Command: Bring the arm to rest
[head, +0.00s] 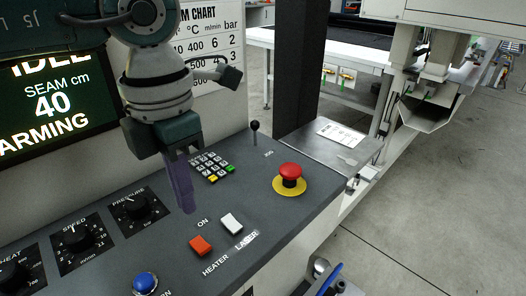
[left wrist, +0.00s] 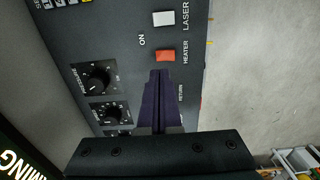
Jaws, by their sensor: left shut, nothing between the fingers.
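My left arm comes in from the upper left in the head view. Its gripper (head: 188,208) points down over the control panel (head: 255,205), between the pressure knob and the keypad. The fingers are together with nothing between them. In the left wrist view the shut fingers (left wrist: 160,75) reach toward the orange heater switch (left wrist: 165,56); I cannot tell how far above the panel they are. The heater switch (head: 200,245) and the white laser switch (head: 231,223) lie just right of and below the fingertips in the head view. My right gripper is not in view.
The panel also carries a red mushroom button (head: 290,172), a small joystick (head: 255,137), a keypad (head: 212,166), a blue button (head: 145,283) and dials such as the speed knob (head: 77,238). A screen (head: 50,105) reading "SEAM cm 40" stands behind. Open floor (head: 440,200) lies at right.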

